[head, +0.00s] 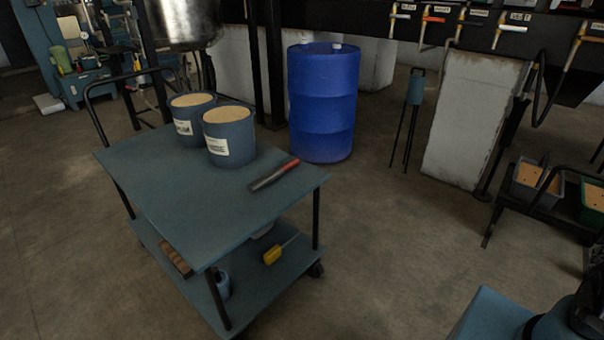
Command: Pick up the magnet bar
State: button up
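A slim bar (274,174), dark grey at one end and red at the other, lies flat on the top of the blue-grey cart (178,225), near its right corner. It is the only thing here that looks like the magnet bar. It lies in front of and to the right of two blue buckets, apart from them, with nothing covering it. My gripper is not in view. Part of my own body shows in the bottom right corner, well away from the cart.
Two tan-filled buckets (229,137) stand at the cart's back. The lower shelf holds a yellow-handled tool (273,255) and other items. A blue drum (322,104) stands behind the cart. Racked bins (538,183) are at right. Floor between cart and bins is clear.

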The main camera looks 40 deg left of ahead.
aim_at(255, 185)
jog(key=u, duration=2.45)
jog(key=k, duration=1.3)
jog(key=z, duration=0.55)
jog(key=i, duration=0.7)
jog(key=z, duration=0.75)
jog(key=i, duration=1.2)
jog(key=u, duration=0.3)
